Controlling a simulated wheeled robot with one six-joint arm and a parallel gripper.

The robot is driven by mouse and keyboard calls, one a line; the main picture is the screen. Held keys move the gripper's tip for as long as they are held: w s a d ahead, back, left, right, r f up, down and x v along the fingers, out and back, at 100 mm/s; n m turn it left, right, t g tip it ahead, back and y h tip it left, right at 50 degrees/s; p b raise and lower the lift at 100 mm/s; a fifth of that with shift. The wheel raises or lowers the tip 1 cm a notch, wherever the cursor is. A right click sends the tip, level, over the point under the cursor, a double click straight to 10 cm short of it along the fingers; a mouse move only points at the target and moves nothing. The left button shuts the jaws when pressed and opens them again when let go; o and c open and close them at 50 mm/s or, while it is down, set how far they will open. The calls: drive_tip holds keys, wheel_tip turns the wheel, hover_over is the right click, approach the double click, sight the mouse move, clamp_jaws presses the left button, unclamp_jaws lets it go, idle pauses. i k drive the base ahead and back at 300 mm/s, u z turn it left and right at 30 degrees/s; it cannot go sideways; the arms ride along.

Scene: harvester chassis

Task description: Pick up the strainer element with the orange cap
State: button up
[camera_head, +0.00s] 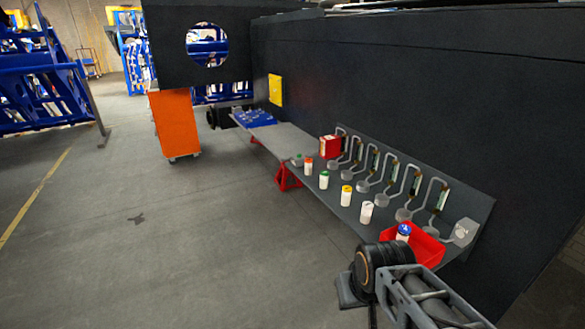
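My gripper (348,291) is at the bottom right, off the shelf's near end and well apart from the orange-capped element. Its fingers are small and partly hidden by my wrist, so I cannot tell whether it is open.
A red bin (427,250) at the near end holds a blue-capped element (403,232). Grey filter heads with bent pipes (404,214) line the shelf's back. A red box (329,146) stands near the far end. Open floor lies left; an orange cabinet (175,123) stands beyond.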

sight(308, 162)
drive_tip(key=u, duration=0.7)
drive_tip(key=i, duration=1)
drive_tip(key=u, duration=0.35)
drive_tip(key=i, duration=0.85)
drive_tip(key=z, duration=1)
drive_tip(key=i, duration=0.75)
drive_tip(key=z, duration=0.75)
